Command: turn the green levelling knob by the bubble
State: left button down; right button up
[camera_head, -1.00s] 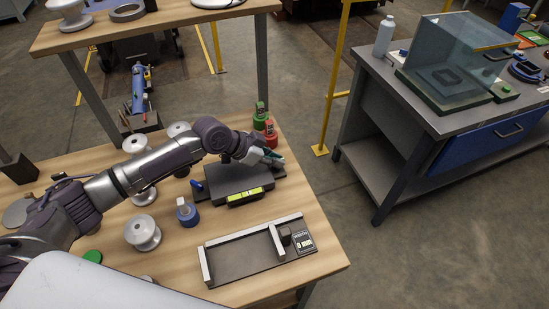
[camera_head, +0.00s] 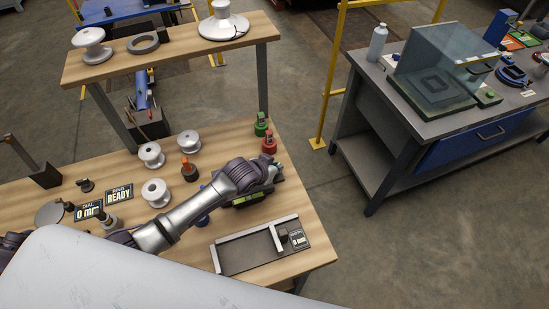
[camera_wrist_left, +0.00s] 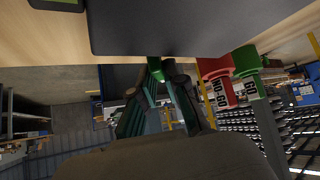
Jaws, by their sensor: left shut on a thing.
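The dark levelling plate (camera_head: 262,195) lies near the right edge of the wooden bench, mostly hidden behind my left arm. Its yellow-green bubble level (camera_head: 246,199) shows on the front side. My left gripper (camera_head: 277,172) is at the plate's right end. In the left wrist view the plate (camera_wrist_left: 190,25) fills the top, and the green knob (camera_wrist_left: 155,68) sticks out from its edge. The left gripper's fingertips (camera_wrist_left: 160,72) are shut on this knob, partly covering it. My right gripper is not in view.
A red NO-GO gauge (camera_head: 269,144) and a green GO gauge (camera_head: 261,127) stand close behind the gripper. A measuring fixture (camera_head: 250,256) lies in front of the plate. Several white insulators (camera_head: 156,192) stand to the left. The raised shelf (camera_head: 180,52) is behind.

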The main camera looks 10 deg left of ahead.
pick_arm(q)
jog(key=shift+s+d+n+t+y+p, duration=0.15)
jog(key=shift+n+t+y+p, duration=0.25)
jog(key=shift+n+y, duration=0.65)
jog(key=shift+n, duration=0.35)
jog(key=c, duration=1.2)
grip_release()
